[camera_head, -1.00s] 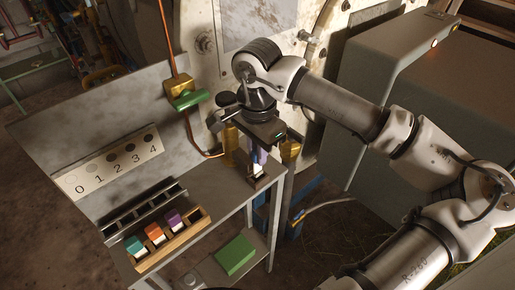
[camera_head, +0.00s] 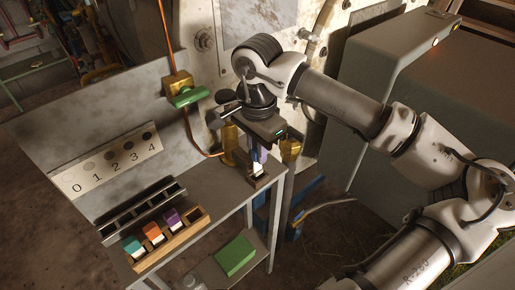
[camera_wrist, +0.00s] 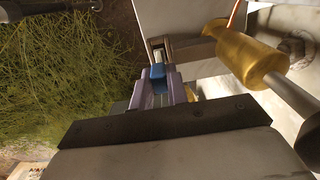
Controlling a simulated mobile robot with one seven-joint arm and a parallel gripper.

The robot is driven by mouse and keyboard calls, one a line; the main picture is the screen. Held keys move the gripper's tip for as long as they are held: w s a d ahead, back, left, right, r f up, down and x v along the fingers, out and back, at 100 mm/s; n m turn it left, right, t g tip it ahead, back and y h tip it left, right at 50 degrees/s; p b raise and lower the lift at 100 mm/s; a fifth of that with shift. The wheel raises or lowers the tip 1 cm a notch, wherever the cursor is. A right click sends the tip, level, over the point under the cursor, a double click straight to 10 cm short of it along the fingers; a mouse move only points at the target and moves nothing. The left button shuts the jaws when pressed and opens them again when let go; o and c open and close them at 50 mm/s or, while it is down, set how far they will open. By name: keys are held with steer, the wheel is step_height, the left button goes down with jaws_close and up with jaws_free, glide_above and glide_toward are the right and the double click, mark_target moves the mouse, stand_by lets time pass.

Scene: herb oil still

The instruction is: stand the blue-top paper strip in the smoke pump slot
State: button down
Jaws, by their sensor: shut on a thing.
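My gripper (camera_wrist: 160,88) is shut on the blue-top paper strip, whose blue top (camera_wrist: 157,72) shows between the two pale purple fingers in the wrist view. In the head view my gripper (camera_head: 262,154) points down over the right end of the grey bench. The strip's pale lower part (camera_head: 257,168) shows beneath the fingers, just above a small block at the bench edge. In the wrist view a small framed opening (camera_wrist: 158,44) lies just beyond the blue top; it looks like the smoke pump slot. Whether the strip's lower end is inside it is hidden.
A wooden rack (camera_head: 172,242) holds teal, orange and purple-topped strips, with an empty place at its right end. A dark slotted tray (camera_head: 140,210) lies behind it. Brass fittings (camera_head: 230,140) stand close beside my gripper. A 0–4 shade chart (camera_head: 110,165) is on the back panel.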

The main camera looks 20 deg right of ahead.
steer(key=shift+f+b, duration=0.15)
steer(key=shift+b, duration=0.2)
steer(key=shift+f+b, duration=1.1)
steer(key=c, duration=1.3)
jaws_free()
steer(key=shift+r, duration=0.1)
step_height(320, 180, up, 14)
steer(key=shift+s, duration=0.1)
